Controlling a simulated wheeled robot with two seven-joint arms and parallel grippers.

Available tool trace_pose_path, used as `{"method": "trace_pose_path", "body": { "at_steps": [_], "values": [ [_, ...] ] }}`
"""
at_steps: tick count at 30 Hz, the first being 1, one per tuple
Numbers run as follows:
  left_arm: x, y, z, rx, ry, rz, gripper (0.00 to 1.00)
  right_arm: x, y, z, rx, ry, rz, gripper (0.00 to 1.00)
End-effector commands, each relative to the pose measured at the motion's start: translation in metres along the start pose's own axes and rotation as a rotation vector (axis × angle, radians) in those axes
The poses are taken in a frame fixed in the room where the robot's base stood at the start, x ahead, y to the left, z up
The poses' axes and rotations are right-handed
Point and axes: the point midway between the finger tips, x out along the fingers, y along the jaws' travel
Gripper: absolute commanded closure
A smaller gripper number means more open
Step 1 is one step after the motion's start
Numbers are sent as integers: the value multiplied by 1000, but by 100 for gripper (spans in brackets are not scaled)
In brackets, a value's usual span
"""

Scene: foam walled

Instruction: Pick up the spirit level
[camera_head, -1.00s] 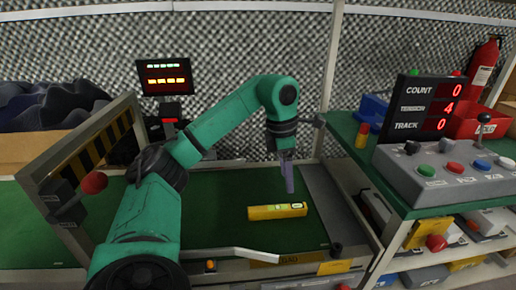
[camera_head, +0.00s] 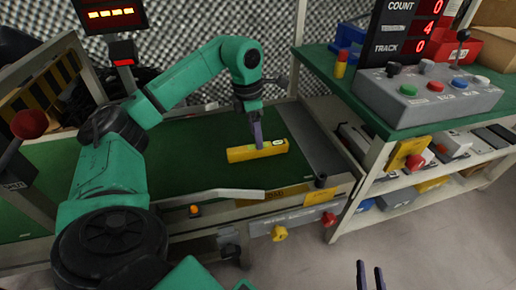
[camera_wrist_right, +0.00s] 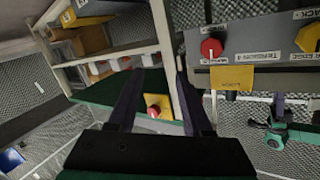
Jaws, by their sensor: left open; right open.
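The yellow spirit level (camera_head: 238,154) lies flat on the green conveyor belt (camera_head: 205,135) in the head view, its vial facing up. My left gripper (camera_head: 257,142) points down at the middle of the level. Its fingers overlap the level in the picture and hide a small part of it. It is open; whether the fingers touch the level cannot be told. My right gripper (camera_head: 371,276) is open and empty at the bottom edge of the head view, well away from the level. Its two fingers also show apart in the right wrist view (camera_wrist_right: 155,75).
A metal rail (camera_head: 215,193) runs along the belt's front edge. A control panel with a red knob (camera_head: 329,219) and a yellow knob (camera_head: 279,233) sits below it. A shelf bench (camera_head: 400,132) with a button box (camera_head: 430,100) stands right. The floor at lower right is clear.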

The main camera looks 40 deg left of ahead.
Motion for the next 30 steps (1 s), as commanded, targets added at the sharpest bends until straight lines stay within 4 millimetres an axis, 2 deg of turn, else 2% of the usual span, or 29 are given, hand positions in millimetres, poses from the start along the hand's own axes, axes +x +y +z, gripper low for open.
{"method": "trace_pose_path", "body": {
  "at_steps": [9,19,24,29,30],
  "values": [
    [20,0,0,0,1,0,30,26,-3,-82,-66,233,-28,50],
    [38,0,0,0,0,0,30,33,-13,-169,-132,477,-61,50],
    [41,0,0,0,0,0,30,31,-17,-191,-149,537,-70,50],
    [40,0,0,0,0,0,30,31,-18,-192,-149,538,-70,50],
    [40,0,0,0,0,0,34,31,-18,-192,-149,538,-70,50]
  ]
}}
